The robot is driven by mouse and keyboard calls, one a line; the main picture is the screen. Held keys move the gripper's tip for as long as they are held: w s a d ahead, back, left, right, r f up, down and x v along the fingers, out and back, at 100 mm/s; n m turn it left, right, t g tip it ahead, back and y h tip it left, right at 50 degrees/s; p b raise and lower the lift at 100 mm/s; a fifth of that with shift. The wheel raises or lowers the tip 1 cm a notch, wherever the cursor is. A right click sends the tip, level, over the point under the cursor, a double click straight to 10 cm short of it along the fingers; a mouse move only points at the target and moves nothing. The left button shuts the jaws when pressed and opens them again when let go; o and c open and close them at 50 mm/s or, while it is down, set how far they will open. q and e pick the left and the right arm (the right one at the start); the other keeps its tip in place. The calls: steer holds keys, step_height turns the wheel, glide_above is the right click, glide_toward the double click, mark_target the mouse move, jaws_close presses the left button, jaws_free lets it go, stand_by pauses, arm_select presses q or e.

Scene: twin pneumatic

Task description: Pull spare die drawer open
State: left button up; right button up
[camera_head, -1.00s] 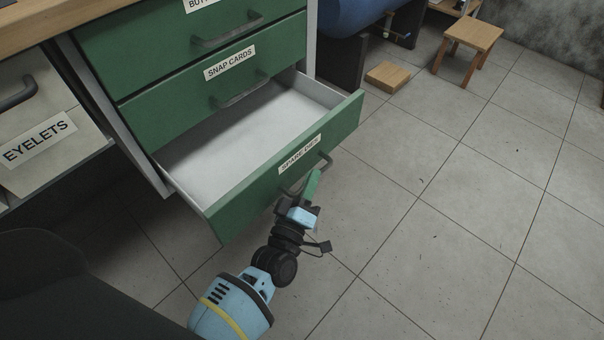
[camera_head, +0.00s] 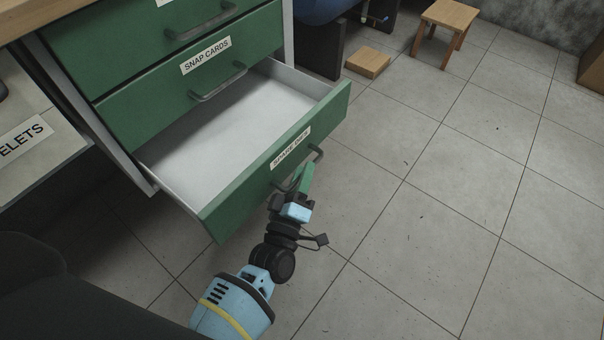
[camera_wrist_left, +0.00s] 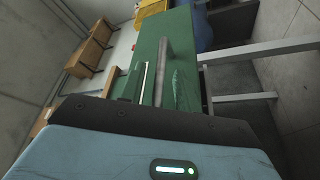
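The spare die drawer (camera_head: 240,204) is the lowest green drawer in the head view. It stands pulled well out of its cabinet, and its pale inside looks empty. Its label is on the front, above a dark bar handle (camera_head: 318,154). My left gripper (camera_head: 303,180) is at this handle, in front of the drawer. In the left wrist view the grey handle bar (camera_wrist_left: 162,68) runs between the two green fingers, which sit close on either side of it. The fingertip contact is partly hidden. My right gripper is not in view.
The snap cards drawer (camera_head: 165,98) above is shut. A wooden block (camera_head: 368,62) and a small stool (camera_head: 447,22) stand at the back. The tiled floor (camera_head: 440,200) at the right is clear.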

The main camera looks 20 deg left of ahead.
arm_select(q)
steer(key=shift+s, duration=0.35)
steer(key=p+v, duration=0.1)
steer(key=v, duration=0.6)
steer(key=shift+s+f, duration=0.1)
steer(key=shift+s, duration=0.05)
stand_by(0.3)
